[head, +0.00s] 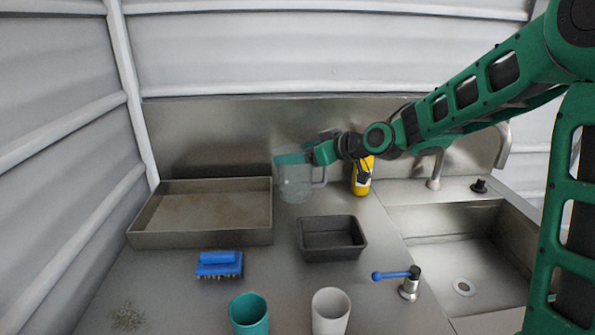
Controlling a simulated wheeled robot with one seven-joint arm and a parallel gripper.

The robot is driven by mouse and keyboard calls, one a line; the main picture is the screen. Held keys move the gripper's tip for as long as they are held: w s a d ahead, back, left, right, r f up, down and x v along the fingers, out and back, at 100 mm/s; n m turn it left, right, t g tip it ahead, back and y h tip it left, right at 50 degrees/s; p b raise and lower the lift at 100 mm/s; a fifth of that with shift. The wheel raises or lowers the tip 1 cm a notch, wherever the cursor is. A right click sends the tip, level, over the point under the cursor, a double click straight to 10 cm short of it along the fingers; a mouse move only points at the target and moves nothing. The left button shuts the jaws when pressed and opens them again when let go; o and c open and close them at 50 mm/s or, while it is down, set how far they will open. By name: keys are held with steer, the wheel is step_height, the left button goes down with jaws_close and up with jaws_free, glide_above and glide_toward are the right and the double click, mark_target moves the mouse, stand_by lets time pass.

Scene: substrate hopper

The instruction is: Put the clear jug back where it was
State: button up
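The clear jug (296,185) stands upright at the back of the steel counter, just right of the large steel tray, with its handle on the right side. My gripper (291,158) reaches in from the right and is at the jug's upper part, level with its rim. The green fingers overlap the jug in this view. I cannot tell whether they close on it or only sit beside it. The jug's base appears to be at counter level, but a small gap cannot be ruled out.
A steel tray (200,239) is left of the jug, a dark bin (333,253) in front, a yellow bottle (361,179) to its right. Nearer are a blue brush (219,262), teal cup (249,316), white cup (330,312) and blue-handled valve (408,285). A sink (465,225) is right.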

steer(key=shift+w+d+f, duration=0.2)
steer(key=shift+w+f, duration=0.05)
steer(key=shift+f, duration=0.6)
steer(key=shift+w+d+f, duration=0.2)
steer(key=shift+w+f, duration=0.1)
steer(key=shift+f, duration=0.55)
steer(key=shift+w+d+f, duration=0.2)
steer(key=shift+w+f, duration=0.05)
steer(key=shift+f, duration=0.6)
steer(key=o, duration=1.8)
steer(key=v, duration=1.2)
steer(key=shift+f, duration=0.1)
